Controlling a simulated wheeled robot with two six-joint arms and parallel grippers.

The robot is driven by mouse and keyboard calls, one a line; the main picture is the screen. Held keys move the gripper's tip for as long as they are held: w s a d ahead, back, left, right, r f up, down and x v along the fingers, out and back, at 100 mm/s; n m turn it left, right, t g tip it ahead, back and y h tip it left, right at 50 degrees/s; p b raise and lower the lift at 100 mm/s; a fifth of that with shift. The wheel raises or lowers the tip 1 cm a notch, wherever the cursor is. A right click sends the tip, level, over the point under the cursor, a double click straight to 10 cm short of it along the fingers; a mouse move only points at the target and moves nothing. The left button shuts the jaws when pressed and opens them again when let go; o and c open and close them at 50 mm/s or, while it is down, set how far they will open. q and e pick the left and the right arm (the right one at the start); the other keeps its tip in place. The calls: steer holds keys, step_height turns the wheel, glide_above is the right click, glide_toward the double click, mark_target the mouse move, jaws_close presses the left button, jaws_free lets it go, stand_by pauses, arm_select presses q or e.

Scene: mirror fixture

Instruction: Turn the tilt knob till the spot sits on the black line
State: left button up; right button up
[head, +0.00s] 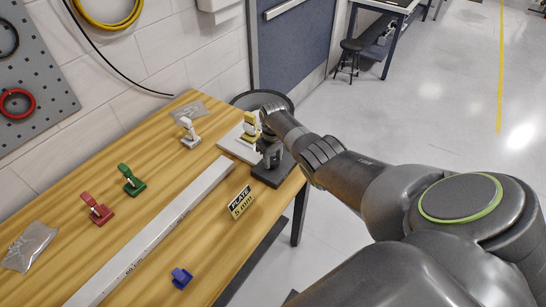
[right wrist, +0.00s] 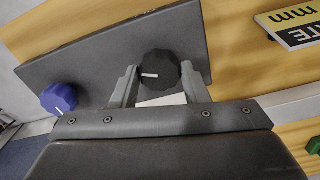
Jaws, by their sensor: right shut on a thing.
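In the right wrist view a black knob (right wrist: 160,70) with a white index mark stands against a dark grey plate (right wrist: 85,55). My right gripper (right wrist: 159,78) has one finger on each side of this knob and is shut on it. A blue knob (right wrist: 59,98) is farther left on the same plate, apart from the gripper. In the head view my right gripper (head: 270,150) is at the dark fixture base (head: 275,174) at the table's far right corner, and it hides the knobs. I cannot make out the light spot or the black line. My left gripper is out of view.
A long white bar (head: 150,235), a "PLATE 5 mm" sign (head: 241,202) and red (head: 97,210), green (head: 131,181), white (head: 189,134) and blue (head: 181,278) small items are on the wooden table.

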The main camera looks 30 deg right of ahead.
mark_target(273, 160)
steer(key=shift+m, duration=0.6)
steer(key=shift+r, duration=0.1)
steer(key=o, duration=1)
steer(key=shift+r+p, duration=0.3)
steer(key=shift+r, duration=0.2)
step_height(273, 160, up, 5)
steer(key=shift+f+p, duration=0.1)
steer(key=shift+p, duration=0.3)
step_height(273, 160, up, 12)
steer(key=shift+f+b, duration=0.25)
steer(key=shift+b, duration=0.85)
